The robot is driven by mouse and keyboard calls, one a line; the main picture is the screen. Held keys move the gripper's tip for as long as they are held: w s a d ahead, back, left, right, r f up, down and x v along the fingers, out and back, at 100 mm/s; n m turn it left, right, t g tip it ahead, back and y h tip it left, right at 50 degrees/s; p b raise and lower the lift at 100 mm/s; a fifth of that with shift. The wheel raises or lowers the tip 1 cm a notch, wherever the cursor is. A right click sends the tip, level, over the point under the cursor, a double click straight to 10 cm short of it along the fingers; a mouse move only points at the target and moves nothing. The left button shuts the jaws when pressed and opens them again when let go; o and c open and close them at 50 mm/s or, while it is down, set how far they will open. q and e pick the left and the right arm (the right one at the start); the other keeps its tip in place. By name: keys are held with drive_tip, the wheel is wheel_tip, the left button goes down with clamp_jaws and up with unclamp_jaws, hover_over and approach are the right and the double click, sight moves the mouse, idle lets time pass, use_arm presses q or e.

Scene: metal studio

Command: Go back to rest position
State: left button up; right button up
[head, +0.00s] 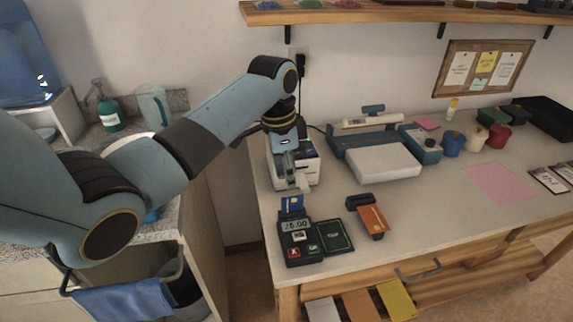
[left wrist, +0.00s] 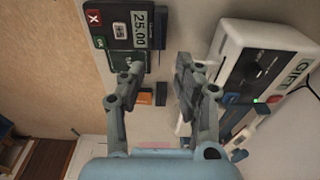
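My left arm reaches across the head view from the left. Its gripper (head: 297,180) hangs in front of the white box, above the counter. In the left wrist view its two fingers (left wrist: 158,85) are spread apart with nothing held between them. A dark card terminal (head: 300,240) with a lit number display lies near the counter's front edge, just below the gripper in the picture. It also shows in the left wrist view (left wrist: 118,28). My right gripper is not in view.
The white box (head: 308,165), marked GIFT in the left wrist view (left wrist: 262,65), stands close behind the gripper. A dark green pad (head: 335,236) and a holder with an orange card (head: 373,221) lie nearby. A scale (head: 383,162) and a wall shelf (head: 390,14) are farther back.

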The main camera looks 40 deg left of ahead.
use_arm(q)
drive_tip(key=shift+s+a+r, duration=0.1)
drive_tip(key=shift+r, duration=1)
